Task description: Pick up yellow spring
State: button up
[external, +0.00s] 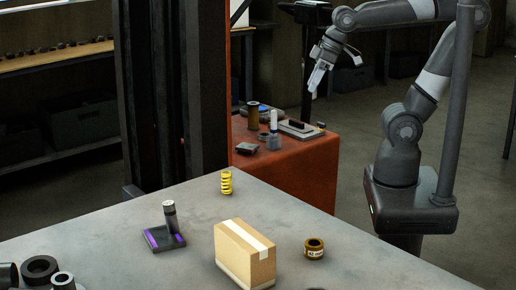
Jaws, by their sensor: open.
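The yellow spring (227,182) stands upright on the grey table (290,207), near its far edge. My gripper (314,88) hangs in the air up and to the right of the spring, beyond the table's far edge and well apart from it. The gripper is open, and no object shows between its fingers. The fingertips are small in this view.
A cardboard box (245,252), a brass ring (314,248) and a purple-edged block with a cylinder (165,230) are on the table. Dark rings (40,270) lie at the front left. A dark post (170,90) and an orange cabinet (310,165) stand behind.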

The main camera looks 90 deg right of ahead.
jog(key=w+a+g, duration=0.2)
jog(key=w+a, duration=0.4)
jog(key=w, duration=0.3)
jog(key=g, duration=0.3)
send_over(226, 172)
notch_tip(226, 172, down, 9)
jog(key=shift+n, duration=0.4)
jog(key=f, duration=0.5)
jog(key=shift+s+a, duration=0.1)
jog(key=shift+a, duration=0.2)
jog(key=shift+d+f, duration=0.15)
jog(key=shift+f, duration=3.05)
jog(key=c, duration=1.1)
